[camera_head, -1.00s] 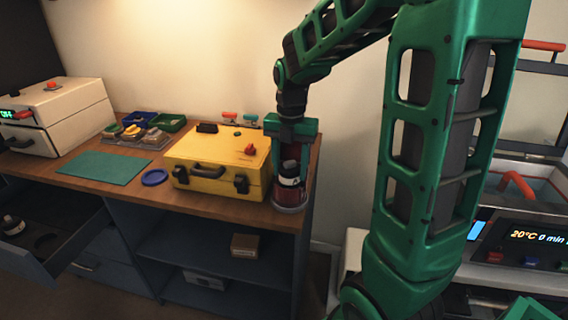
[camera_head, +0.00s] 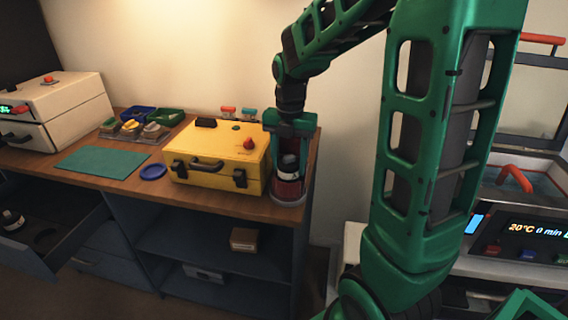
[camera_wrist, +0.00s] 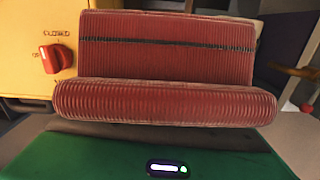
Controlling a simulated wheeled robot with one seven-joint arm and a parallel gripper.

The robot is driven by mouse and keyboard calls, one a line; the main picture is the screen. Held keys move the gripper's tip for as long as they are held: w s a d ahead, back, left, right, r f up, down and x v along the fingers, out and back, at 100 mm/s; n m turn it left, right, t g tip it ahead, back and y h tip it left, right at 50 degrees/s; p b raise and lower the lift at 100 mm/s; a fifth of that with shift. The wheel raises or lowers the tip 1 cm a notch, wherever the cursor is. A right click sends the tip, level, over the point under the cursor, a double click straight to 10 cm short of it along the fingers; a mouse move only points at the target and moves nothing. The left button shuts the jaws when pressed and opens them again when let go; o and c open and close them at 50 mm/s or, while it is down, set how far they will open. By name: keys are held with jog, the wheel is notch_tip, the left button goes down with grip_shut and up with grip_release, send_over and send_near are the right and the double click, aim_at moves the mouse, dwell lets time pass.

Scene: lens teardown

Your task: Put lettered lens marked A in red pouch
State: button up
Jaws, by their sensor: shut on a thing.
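My gripper (camera_head: 288,160) points down at the right end of the wooden counter, beside the yellow case. It is shut on a dark lens with a pale band (camera_head: 288,166); its letter is too small to read. A red, rounded holder, seemingly the red pouch (camera_head: 288,188), stands on a grey base just under and around the lens. I cannot tell how deep the lens sits in it. In the wrist view, red ribbed surfaces (camera_wrist: 165,103) hide the lens and fingertips; I cannot tell whether these are pouch or jaw pads.
A blue disc (camera_head: 153,171), teal mat (camera_head: 103,161) and small trays lie further left. A drawer (camera_head: 45,235) stands open with another dark lens (camera_head: 12,220). The counter's right edge is near.

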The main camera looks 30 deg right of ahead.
jog(key=shift+f, duration=1.75)
jog(key=o, duration=1.1)
jog(key=shift+o, duration=0.7)
jog(key=shift+o, duration=0.9)
jog(key=shift+r, duration=4.5)
